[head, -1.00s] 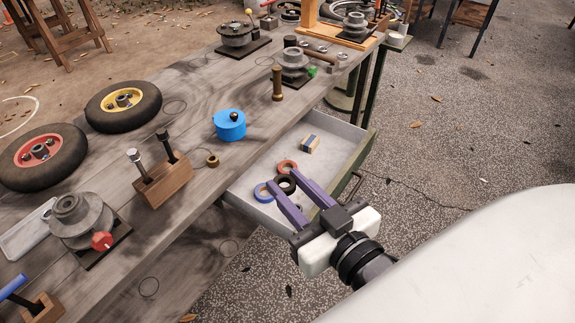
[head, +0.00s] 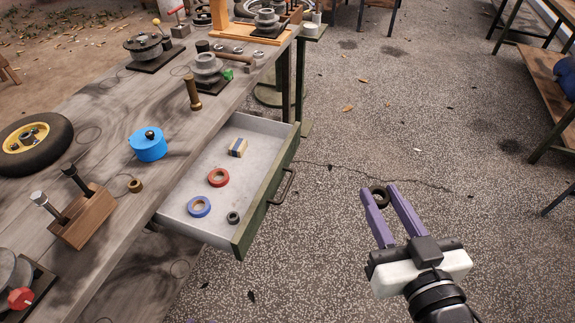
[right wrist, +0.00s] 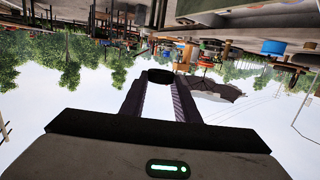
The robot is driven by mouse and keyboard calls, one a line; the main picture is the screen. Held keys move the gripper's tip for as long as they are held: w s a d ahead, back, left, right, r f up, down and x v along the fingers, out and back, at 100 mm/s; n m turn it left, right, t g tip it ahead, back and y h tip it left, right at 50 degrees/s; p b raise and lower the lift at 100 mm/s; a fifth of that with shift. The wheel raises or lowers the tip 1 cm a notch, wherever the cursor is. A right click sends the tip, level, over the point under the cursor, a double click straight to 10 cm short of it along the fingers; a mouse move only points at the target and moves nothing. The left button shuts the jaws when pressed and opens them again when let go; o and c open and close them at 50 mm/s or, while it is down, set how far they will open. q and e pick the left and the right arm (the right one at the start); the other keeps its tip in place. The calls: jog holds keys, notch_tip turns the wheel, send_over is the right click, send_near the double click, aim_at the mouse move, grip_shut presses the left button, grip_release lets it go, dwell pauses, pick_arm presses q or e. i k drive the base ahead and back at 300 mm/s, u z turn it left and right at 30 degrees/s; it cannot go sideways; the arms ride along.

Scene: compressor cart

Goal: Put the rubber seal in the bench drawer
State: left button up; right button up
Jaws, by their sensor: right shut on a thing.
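My right gripper (head: 378,190) is shut on a black ring (head: 379,196), which sits between its purple fingertips out over the pavement, right of the drawer. The ring also shows as a dark shape in the right wrist view (right wrist: 160,76). The bench drawer (head: 262,196) is pulled open. Inside it lie a blue ring (head: 199,207), a red ring (head: 218,178), a small dark grey ring (head: 233,218) and a small box (head: 238,147). I cannot tell whether the held ring or the small grey one is the rubber seal. My left gripper is not in view.
The wooden bench top (head: 110,117) carries a blue round pot (head: 148,145), a wooden block with upright tools (head: 83,216), a wheel (head: 35,143) and a brass ring (head: 135,186). The drawer handle (head: 284,187) juts right. Open pavement (head: 400,130) lies beyond it.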

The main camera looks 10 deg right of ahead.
aim_at(240, 189)
jog(key=z, duration=1.45)
jog(key=k, duration=0.9)
jog(key=u, duration=1.6)
